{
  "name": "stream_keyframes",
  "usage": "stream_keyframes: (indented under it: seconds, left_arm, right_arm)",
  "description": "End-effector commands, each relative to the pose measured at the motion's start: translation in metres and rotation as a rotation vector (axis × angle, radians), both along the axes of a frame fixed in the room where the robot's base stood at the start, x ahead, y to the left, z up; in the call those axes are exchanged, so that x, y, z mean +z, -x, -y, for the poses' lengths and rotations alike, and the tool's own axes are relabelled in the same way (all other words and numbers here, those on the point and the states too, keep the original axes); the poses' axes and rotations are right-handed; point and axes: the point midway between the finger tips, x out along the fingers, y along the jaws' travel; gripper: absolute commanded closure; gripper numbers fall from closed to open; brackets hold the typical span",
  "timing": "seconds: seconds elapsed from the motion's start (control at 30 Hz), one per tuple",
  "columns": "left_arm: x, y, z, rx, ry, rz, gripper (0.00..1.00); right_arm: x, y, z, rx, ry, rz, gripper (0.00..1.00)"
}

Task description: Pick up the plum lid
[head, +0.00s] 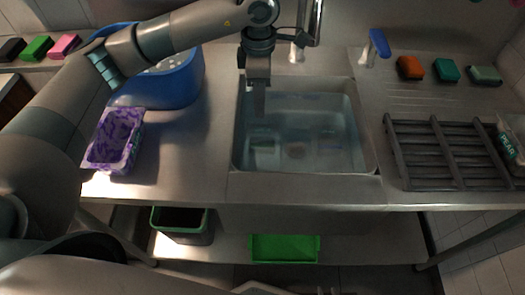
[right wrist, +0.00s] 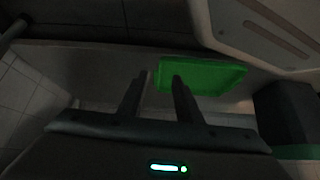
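I cannot pick out a plum lid for certain in either view. A purple patterned tub (head: 97,152) stands on the counter at the left in the head view, with its top apparently open. My left gripper (head: 259,104) points down over the left part of the water-filled sink (head: 368,150). Its fingers are seen edge-on, so their gap does not show. Faint dark and greenish shapes lie under the water, too blurred to name. My right gripper (right wrist: 158,82) is open and empty in the right wrist view, below the counter, with a green tray (right wrist: 215,72) beyond its fingers.
A blue tub (head: 185,88) stands behind my left arm. A dark slatted rack (head: 437,154) and a container labelled PEAR (head: 508,147) are at the right. The green tray (head: 284,248) and a green-rimmed bin (head: 181,235) stand on the lower shelf. Sponges line the back.

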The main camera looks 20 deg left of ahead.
Motion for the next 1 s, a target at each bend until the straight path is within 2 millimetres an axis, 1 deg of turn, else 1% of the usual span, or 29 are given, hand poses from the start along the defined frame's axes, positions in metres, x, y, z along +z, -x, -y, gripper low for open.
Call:
stream_keyframes:
  seconds: [0.3,0.47,0.6,0.77,1.0]
  left_arm:
    - [0.000,0.000,0.000,0.000,0.000,0.000,0.68]
    - [-0.007,0.000,0.000,0.001,0.000,-0.002,0.68]
    - [-0.024,0.001,0.000,0.000,-0.001,-0.003,0.68]
    - [-0.051,0.001,0.000,0.002,-0.002,-0.005,0.68]
    - [-0.094,0.000,0.000,0.001,0.000,-0.003,0.68]
  right_arm:
    - [0.001,0.000,0.000,0.000,0.000,0.001,0.69]
    - [0.004,-0.001,-0.002,0.002,-0.003,0.011,0.69]
    - [0.010,-0.004,-0.007,0.005,-0.015,0.041,0.69]
    - [0.009,0.004,-0.006,0.008,-0.012,0.035,0.69]
    - [-0.009,0.040,0.011,0.007,0.020,-0.066,0.69]
